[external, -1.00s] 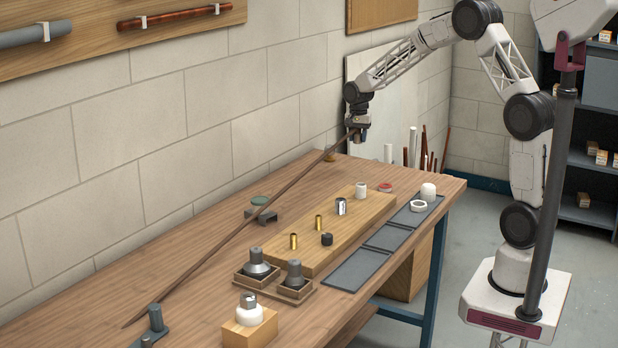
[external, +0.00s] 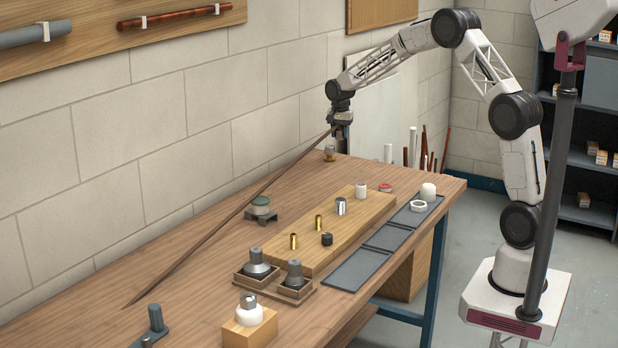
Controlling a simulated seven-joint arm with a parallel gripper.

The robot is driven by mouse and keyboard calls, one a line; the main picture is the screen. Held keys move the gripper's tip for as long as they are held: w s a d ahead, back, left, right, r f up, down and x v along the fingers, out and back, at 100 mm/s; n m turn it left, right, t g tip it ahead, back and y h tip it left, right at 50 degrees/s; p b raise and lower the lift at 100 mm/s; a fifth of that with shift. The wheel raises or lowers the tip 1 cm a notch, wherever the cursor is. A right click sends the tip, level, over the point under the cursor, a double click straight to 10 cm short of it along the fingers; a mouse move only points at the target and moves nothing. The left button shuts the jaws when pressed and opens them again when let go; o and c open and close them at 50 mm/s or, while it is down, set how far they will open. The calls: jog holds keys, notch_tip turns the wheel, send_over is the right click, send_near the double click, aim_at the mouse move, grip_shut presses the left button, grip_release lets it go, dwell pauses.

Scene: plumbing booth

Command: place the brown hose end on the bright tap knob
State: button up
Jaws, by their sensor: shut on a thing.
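The brown hose (external: 225,220) is a long, thin, straight-looking brown length slanting across the table. Its far end is in my gripper (external: 341,131), which is shut on it above the back edge of the table. Its other end reaches down to the tabletop at the front left. A small knob (external: 330,153) with a shiny, brownish look stands at the table's back edge, just below and left of my gripper. It may be the bright tap knob; it is too small to be sure. The held hose end is above this knob and appears apart from it.
A dark bracket with a green-topped round piece (external: 261,205) stands beside the hose. A wooden board (external: 335,232) holds brass and other small fittings. Trays with grey fittings (external: 257,263) and a white-based fitting (external: 249,308) stand in front. The block wall (external: 150,150) is close behind.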

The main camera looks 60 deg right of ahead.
send_over(330, 145)
jog(key=shift+a+f, duration=0.2)
jog(key=shift+f, duration=0.05)
jog(key=shift+f, duration=0.15)
dwell(0.3)
jog(key=shift+f, duration=1.6)
jog(key=shift+f, duration=0.15)
jog(key=o, duration=0.9)
jog(key=shift+o, duration=0.2)
notch_tip(330, 145, up, 12)
